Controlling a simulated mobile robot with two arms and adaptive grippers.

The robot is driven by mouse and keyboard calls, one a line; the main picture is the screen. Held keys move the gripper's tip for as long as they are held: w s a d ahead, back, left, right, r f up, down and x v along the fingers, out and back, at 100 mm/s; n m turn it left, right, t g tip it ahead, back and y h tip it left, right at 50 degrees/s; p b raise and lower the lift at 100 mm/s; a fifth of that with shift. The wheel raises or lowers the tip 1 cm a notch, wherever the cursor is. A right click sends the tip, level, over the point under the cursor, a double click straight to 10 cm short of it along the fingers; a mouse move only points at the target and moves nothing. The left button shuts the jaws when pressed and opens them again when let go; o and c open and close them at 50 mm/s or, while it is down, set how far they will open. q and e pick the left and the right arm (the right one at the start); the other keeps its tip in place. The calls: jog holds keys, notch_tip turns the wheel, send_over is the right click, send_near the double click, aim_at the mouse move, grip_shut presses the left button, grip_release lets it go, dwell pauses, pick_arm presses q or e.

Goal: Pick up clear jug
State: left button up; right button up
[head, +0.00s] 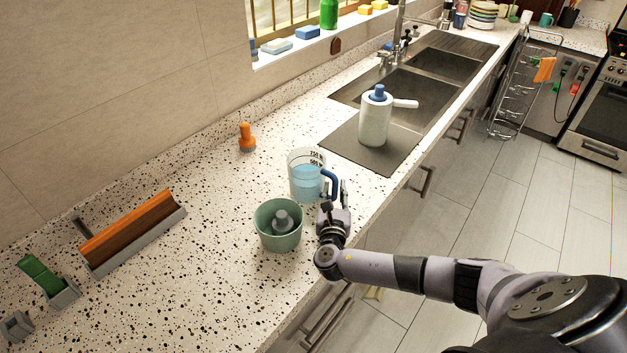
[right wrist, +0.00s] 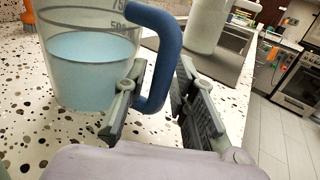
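The clear jug (head: 305,178) stands upright on the speckled counter, with blue liquid inside, measure marks near its rim and a blue handle (head: 331,184) on its right side. In the right wrist view the jug (right wrist: 88,70) fills the upper left, and its handle (right wrist: 165,50) comes down between my fingers. My right gripper (head: 333,196) is at the handle side of the jug. In the right wrist view the right gripper (right wrist: 160,80) is open, with a visible gap between the handle and the right-hand finger. My left gripper is not in view.
A green pot (head: 278,226) with a grey knob inside stands close in front of the jug. A white pitcher (head: 375,118) with a blue top stands on the grey sink-side surface behind. An orange stopper (head: 246,137) and an orange-brown block in a holder (head: 130,230) are left. The counter between is clear.

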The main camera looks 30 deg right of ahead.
jog(key=shift+c, duration=0.5)
grip_shut()
jog(key=shift+r, duration=0.1)
dwell(0.4)
